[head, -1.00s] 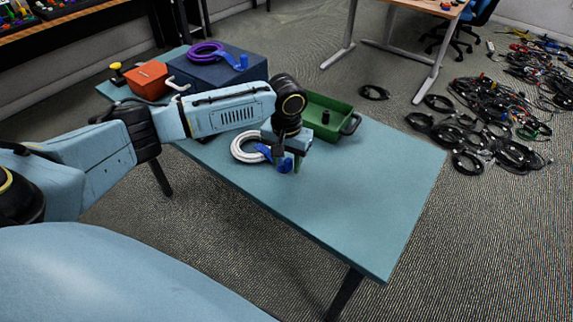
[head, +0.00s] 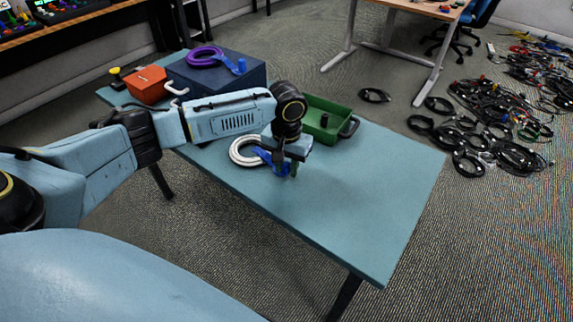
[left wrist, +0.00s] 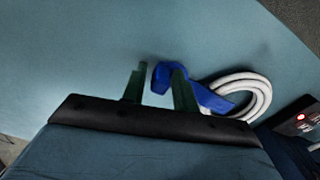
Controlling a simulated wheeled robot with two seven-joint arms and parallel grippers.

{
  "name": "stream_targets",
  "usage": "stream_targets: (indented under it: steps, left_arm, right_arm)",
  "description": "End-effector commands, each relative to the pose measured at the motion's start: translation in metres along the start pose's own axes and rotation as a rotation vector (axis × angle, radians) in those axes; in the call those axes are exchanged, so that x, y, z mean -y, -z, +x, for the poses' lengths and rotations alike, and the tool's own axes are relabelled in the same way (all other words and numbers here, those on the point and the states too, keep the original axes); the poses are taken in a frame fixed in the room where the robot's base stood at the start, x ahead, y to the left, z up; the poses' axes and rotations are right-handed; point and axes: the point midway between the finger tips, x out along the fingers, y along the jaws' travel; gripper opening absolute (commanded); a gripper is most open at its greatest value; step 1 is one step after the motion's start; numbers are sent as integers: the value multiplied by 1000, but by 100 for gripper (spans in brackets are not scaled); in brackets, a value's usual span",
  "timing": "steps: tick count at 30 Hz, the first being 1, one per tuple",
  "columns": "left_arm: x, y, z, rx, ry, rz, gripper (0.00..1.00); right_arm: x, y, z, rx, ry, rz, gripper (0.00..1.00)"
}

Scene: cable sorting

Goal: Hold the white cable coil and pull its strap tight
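The white cable coil (head: 243,152) lies on the blue-green table, and it also shows in the left wrist view (left wrist: 262,98). Its blue strap (head: 264,154) runs from the coil toward my left gripper. In the left wrist view the strap's blue end (left wrist: 163,73) stands up beside the right-hand finger, partly hidden behind it. My left gripper (head: 288,168) points down at the strap end, to the right of the coil. In the left wrist view its two green fingers (left wrist: 157,88) are apart, with a gap between them. My right gripper is not in view.
A green tray (head: 343,131) stands just behind the gripper. A dark blue box (head: 215,77) with a purple coil (head: 206,55) on it and an orange box (head: 149,84) are at the table's far left. The table's front right part (head: 370,215) is clear.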

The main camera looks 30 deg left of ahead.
Motion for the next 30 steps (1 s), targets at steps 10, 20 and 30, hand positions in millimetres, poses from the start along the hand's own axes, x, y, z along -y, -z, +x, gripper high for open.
stream_targets:
  steps: [10,20,30]
  left_arm:
    - [0,0,-1,0,0,0,42]
    - [0,1,-45,-5,-1,1,42]
    - [0,1,-108,-2,0,0,42]
  right_arm:
    - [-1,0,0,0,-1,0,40]
    - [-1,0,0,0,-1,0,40]
    - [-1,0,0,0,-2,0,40]
